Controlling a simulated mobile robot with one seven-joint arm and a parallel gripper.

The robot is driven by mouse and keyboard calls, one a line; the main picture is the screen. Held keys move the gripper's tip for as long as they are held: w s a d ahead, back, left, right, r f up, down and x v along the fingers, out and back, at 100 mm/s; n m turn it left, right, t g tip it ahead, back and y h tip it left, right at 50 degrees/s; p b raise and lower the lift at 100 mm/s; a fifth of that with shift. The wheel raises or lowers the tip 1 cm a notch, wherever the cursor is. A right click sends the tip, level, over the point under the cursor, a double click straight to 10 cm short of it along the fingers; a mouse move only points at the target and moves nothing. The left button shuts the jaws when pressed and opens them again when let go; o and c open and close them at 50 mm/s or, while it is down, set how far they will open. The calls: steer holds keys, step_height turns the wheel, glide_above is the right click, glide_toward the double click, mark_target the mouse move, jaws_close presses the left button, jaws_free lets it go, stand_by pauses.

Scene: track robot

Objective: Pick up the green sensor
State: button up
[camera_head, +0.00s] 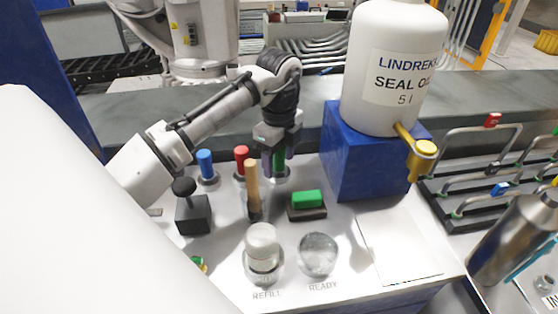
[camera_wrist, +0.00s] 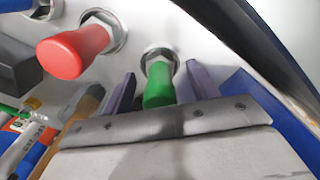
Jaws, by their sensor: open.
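The green sensor (camera_head: 280,160) stands upright in a metal collar on the white worktop, at the right end of a row with a red one (camera_head: 241,154) and a blue one (camera_head: 205,161). My gripper (camera_head: 276,164) is lowered over the green sensor, with its fingers on either side and partly hiding it. In the wrist view the green sensor (camera_wrist: 159,87) shows between the two purple fingers (camera_wrist: 160,88). The fingers are open, with a visible gap on each side. The red sensor (camera_wrist: 75,52) is to the left there.
A wooden-handled brush (camera_head: 252,187) and a green block on a dark base (camera_head: 307,200) stand close in front. A blue stand (camera_head: 362,160) with a large white oil bottle (camera_head: 395,65) is to the right. Two round cups, one marked READY (camera_head: 318,254), are nearer.

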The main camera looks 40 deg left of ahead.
steer(key=shift+f, duration=0.4)
steer(key=shift+c, duration=0.5)
steer(key=c, duration=1)
steer(key=shift+r, duration=0.1)
